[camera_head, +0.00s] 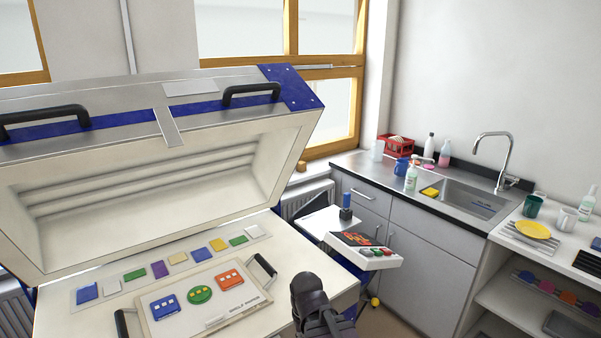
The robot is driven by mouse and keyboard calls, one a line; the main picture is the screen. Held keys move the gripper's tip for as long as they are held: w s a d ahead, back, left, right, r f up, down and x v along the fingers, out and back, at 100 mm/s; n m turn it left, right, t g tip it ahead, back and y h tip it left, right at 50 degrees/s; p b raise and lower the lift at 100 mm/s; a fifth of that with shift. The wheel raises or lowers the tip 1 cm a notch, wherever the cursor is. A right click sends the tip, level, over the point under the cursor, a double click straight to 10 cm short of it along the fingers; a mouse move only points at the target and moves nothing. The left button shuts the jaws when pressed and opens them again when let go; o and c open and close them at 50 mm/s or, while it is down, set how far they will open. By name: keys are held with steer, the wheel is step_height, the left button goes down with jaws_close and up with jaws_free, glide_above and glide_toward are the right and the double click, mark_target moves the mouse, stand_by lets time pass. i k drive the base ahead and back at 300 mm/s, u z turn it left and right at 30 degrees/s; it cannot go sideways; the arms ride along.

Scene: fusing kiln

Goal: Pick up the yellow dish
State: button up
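The yellow dish (533,229) lies on a striped grey rack or mat (512,236) on the white counter at the right. It looks round and shallow, and nothing covers it. My gripper (308,287) is a dark shape at the bottom middle, beside the kiln's front right corner. It is far to the left of the dish and well apart from it. Its fingers cannot be made out, so I cannot tell whether it is open or shut.
The open kiln (150,190) fills the left, with a handled tray (255,301) of coloured pieces on it. A control panel (363,249) juts out right of it. Near the dish stand a green mug (532,205), a white mug (566,219) and a bottle (587,205). The sink (470,198) is left of them.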

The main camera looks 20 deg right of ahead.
mark_target(532, 230)
steer(key=z, duration=0.45)
steer(key=i, duration=0.6)
steer(key=z, duration=0.8)
steer(key=i, duration=0.75)
steer(key=z, duration=0.45)
